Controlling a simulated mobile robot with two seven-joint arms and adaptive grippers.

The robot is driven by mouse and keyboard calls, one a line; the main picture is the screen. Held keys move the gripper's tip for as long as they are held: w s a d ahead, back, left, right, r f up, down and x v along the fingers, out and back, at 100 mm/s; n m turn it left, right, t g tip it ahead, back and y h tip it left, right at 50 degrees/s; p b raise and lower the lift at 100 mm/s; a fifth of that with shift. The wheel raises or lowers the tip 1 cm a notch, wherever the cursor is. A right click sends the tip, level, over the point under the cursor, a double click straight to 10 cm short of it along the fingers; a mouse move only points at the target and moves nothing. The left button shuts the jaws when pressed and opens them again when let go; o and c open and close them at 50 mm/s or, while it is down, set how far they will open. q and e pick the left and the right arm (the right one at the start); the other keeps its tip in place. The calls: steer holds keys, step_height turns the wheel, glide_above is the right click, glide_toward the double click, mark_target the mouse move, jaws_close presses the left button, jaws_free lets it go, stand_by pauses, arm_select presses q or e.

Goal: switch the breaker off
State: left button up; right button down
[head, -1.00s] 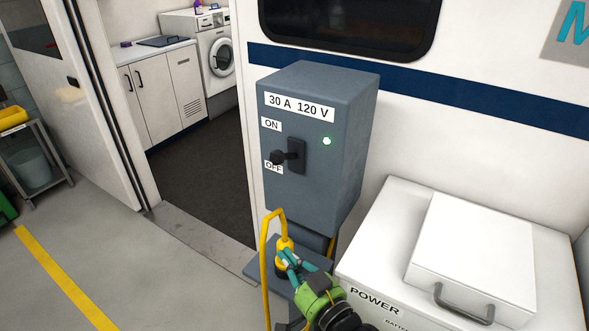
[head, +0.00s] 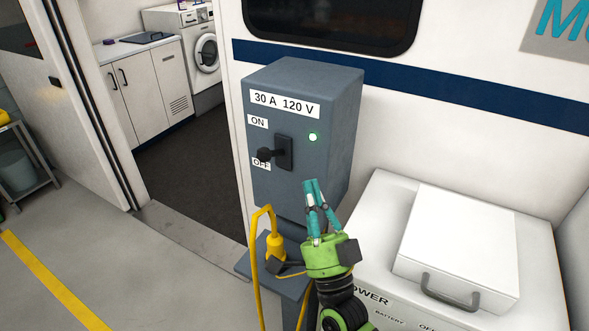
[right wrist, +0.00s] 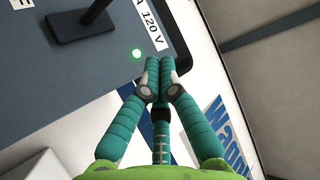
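The grey breaker box (head: 300,185) is labelled 30 A 120 V and stands against the van wall. Its black lever (head: 267,155) sticks out from a dark plate on the front, its knob just above and partly over the OFF label (head: 261,164). The ON label (head: 258,121) is higher up. A green lamp (head: 313,137) glows right of the lever; it also shows in the right wrist view (right wrist: 136,53). My right gripper (head: 313,182) has teal fingers with tips together, empty, below and right of the lever, apart from it. My left gripper is out of view.
A yellow plug and cable (head: 275,246) sit on a small shelf below the box. A white power cabinet (head: 385,215) with a handled lid stands close on the right. The open van doorway (head: 190,175) is on the left, with clear floor before it.

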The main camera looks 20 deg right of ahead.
mark_target(274, 153)
steer(key=p+x, duration=0.5)
steer(key=x, duration=0.4)
steer(key=a+f, duration=0.1)
steer(key=w+a+f+p, duration=0.1)
steer(key=a, duration=0.1)
steer(key=shift+w+f, duration=0.1)
steer(key=shift+f, duration=0.1)
steer(key=shift+d, duration=0.1)
